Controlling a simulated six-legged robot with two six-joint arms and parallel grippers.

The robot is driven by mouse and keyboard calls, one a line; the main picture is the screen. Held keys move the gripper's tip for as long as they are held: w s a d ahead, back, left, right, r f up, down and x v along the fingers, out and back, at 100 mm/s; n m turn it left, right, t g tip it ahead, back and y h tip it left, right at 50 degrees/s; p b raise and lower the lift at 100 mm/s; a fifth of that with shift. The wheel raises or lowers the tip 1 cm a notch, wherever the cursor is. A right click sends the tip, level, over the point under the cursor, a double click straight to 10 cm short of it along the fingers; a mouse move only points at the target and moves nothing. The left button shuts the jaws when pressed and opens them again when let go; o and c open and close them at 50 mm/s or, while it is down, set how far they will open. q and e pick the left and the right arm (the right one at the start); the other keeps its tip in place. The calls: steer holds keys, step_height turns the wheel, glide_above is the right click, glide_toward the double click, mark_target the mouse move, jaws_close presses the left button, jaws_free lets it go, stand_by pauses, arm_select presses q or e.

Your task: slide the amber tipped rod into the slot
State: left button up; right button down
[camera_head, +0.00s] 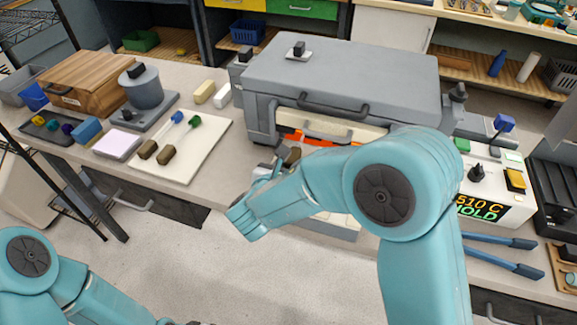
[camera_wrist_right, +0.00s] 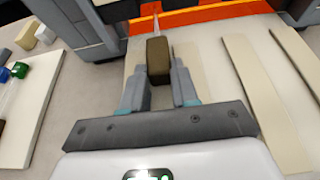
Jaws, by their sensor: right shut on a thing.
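My right gripper (camera_head: 283,162) is at the front of the grey furnace and shut on a brown block handle (camera_wrist_right: 158,60). The handle also shows in the head view (camera_head: 293,154). A thin clear rod (camera_wrist_right: 156,25) runs from the handle toward the glowing orange slot (camera_wrist_right: 205,18). The slot also shows in the head view (camera_head: 310,140), under a cream door panel. The rod's far end is not visible, so I cannot see its tip colour or how deep it reaches. My left arm shows at the lower left of the head view, its gripper out of frame.
A white board (camera_head: 195,160) holds a blue-tipped rod (camera_head: 170,128) and a green-tipped rod (camera_head: 185,135). The grey furnace (camera_head: 340,70) fills the back middle. A control box (camera_head: 485,190) and blue-handled tongs (camera_head: 500,265) lie to the right. Pale strips (camera_wrist_right: 245,80) flank the gripper.

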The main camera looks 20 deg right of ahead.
steer(key=c, duration=0.8)
jaws_free()
steer(key=shift+s+a, duration=0.1)
steer(key=shift+a, duration=0.05)
steer(key=v, duration=1.6)
steer(key=shift+r+b, duration=0.2)
steer(key=shift+b, duration=0.15)
steer(key=s+d+f+m+g+y, duration=0.1)
steer(key=s+d+f+m+g, duration=0.2)
steer(key=f, duration=0.5)
steer(key=s+d+f+m+g+y, duration=0.1)
steer(key=s+d+f+m+g, duration=0.1)
steer(key=f+g, duration=0.5)
steer(key=s+a+f+m+g+y, duration=0.1)
steer(key=s+f+m+g+y, duration=0.1)
steer(key=s+f+m+y, duration=0.5)
steer(key=s+a+f+m+g+y, duration=0.1)
steer(key=s+f+m+y, duration=0.25)
steer(key=f+m, duration=0.65)
steer(key=d+f+m, duration=0.1)
steer(key=m, duration=0.2)
steer(key=w+d+f+m+t, duration=0.1)
steer(key=m, duration=0.2)
steer(key=d+f+m+t, duration=0.1)
steer(key=d+m, duration=0.1)
steer(key=m, duration=0.1)
steer(key=shift+w+h, duration=0.25)
steer(key=shift+h, duration=0.1)
